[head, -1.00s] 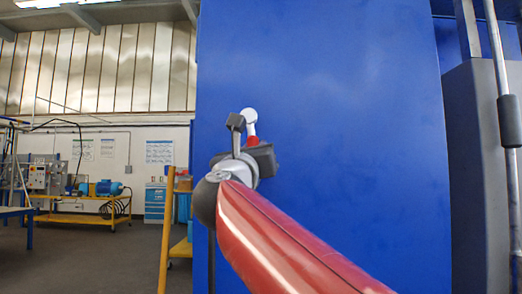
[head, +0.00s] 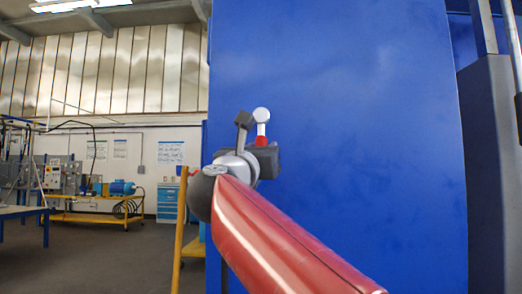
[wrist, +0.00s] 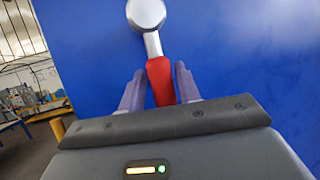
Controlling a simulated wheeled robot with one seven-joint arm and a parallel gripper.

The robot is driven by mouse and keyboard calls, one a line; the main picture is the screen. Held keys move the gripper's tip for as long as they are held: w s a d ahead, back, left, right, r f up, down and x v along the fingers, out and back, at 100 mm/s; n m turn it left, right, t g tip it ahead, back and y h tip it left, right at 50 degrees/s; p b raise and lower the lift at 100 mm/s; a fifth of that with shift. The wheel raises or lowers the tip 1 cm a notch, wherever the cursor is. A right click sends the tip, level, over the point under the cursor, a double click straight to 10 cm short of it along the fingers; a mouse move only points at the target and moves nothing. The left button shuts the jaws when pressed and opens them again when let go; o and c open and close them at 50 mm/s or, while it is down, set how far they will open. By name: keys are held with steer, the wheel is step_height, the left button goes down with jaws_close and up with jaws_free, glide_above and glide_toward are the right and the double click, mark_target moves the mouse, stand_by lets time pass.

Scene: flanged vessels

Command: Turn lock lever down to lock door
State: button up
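The lock lever has a round grey-white hub (wrist: 147,14) and a red handle (wrist: 160,82) on the large blue door (head: 330,90). In the wrist view the handle hangs down from the hub, almost upright, with its lower end between my fingers. The lever also shows in the head view as a white round hub (head: 261,114) above a small red part. My gripper (wrist: 159,90) has one finger on each side of the red handle. A gap shows at the left finger; the right one is very close, and contact is unclear. My wrist hides the handle's lower end in the head view.
A grey column with a vertical pipe (head: 515,60) stands to the right of the door. To the left are a yellow post (head: 180,230), a blue drawer cabinet (head: 168,203) and a yellow bench (head: 100,216) with equipment. The floor between is open.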

steer(key=shift+o, duration=1)
steer(key=b+v, duration=0.2)
steer(key=v, duration=0.5)
steer(key=shift+s, duration=0.35)
steer(key=shift+a+f, duration=0.1)
